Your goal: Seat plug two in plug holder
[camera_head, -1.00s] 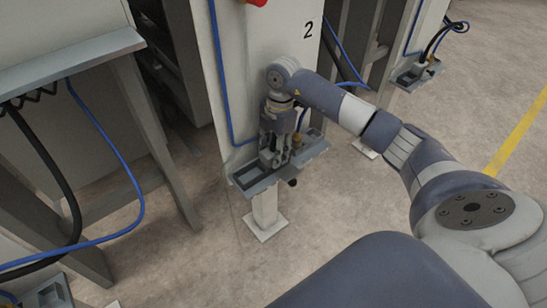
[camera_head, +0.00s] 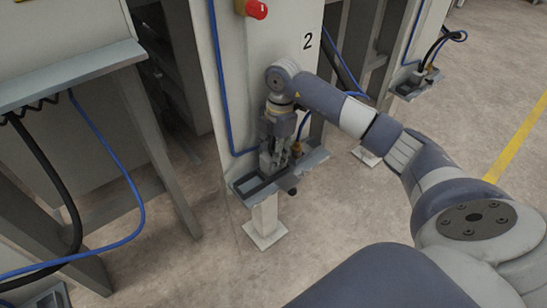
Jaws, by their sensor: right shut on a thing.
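The plug holder (camera_head: 246,183) is a grey metal shelf with a slot, low on the front of the cabinet marked 2. My right gripper (camera_head: 272,168) points down right over the middle of the holder, with its fingers shut. Plug two (camera_head: 297,149) shows as a small brownish piece just right of the fingers, with a blue cable rising above it. Most of the plug is hidden by the gripper, so I cannot tell how deep it sits. A dark knob (camera_head: 292,191) shows under the holder's front edge. My left gripper is not in view.
The number 2 cabinet (camera_head: 285,40) stands behind the holder, with a red button (camera_head: 256,9) on it. A similar holder with a plug and black cable (camera_head: 421,70) is at the upper right. A grey bench (camera_head: 70,75) stands at the left. Floor in front is clear.

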